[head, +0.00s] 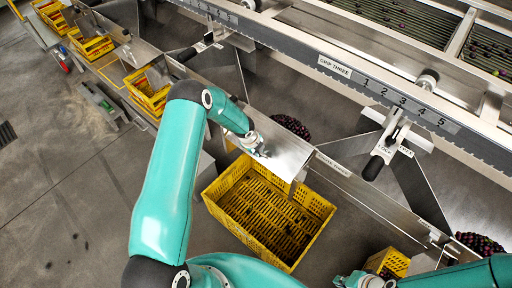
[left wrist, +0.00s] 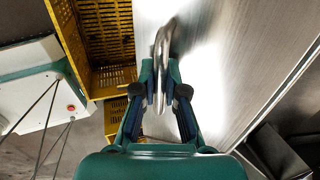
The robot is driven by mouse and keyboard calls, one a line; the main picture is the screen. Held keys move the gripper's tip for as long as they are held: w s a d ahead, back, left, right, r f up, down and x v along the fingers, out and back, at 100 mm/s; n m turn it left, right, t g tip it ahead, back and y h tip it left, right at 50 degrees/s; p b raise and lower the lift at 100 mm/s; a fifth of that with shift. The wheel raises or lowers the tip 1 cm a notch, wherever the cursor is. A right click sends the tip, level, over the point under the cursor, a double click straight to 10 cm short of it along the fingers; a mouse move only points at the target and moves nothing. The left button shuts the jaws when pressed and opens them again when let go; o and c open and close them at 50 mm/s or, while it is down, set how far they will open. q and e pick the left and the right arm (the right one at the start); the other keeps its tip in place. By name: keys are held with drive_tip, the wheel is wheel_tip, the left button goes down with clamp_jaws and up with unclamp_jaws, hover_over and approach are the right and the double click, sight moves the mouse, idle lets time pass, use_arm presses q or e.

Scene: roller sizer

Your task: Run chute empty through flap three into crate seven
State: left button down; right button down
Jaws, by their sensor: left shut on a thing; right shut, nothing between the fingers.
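My left gripper (head: 260,150) is shut on a bent metal handle (left wrist: 163,50) on a bright steel flap (head: 285,152). The handle stands between the fingertips in the left wrist view (left wrist: 162,92). A yellow slatted crate (head: 225,225) sits just below the flap's near edge. Its floor shows mostly bare, and its number is not visible. Dark round fruit (head: 291,126) lies heaped behind the flap. The label on the steel edge beside it is too small to read surely. Only part of my right arm shows at the bottom right; its fingers are out of view.
A numbered rail (head: 400,102) labelled "GRIP THREE" runs across the upper right. A lever with a black grip (head: 373,167) stands below it. Another yellow crate (head: 388,262) and fruit (head: 480,243) lie lower right. Several yellow crates (head: 148,95) line the left. Floor at left is mostly open.

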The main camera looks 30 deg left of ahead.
use_arm(q)
drive_tip(key=shift+w+a+r, duration=0.2)
drive_tip(key=shift+a+r, duration=0.05)
drive_tip(key=shift+a, duration=0.1)
drive_tip(key=c, duration=1.2)
unclamp_jaws()
drive_tip(key=shift+d+f, duration=0.15)
drive_tip(key=shift+s, duration=0.1)
drive_tip(key=v, duration=1.2)
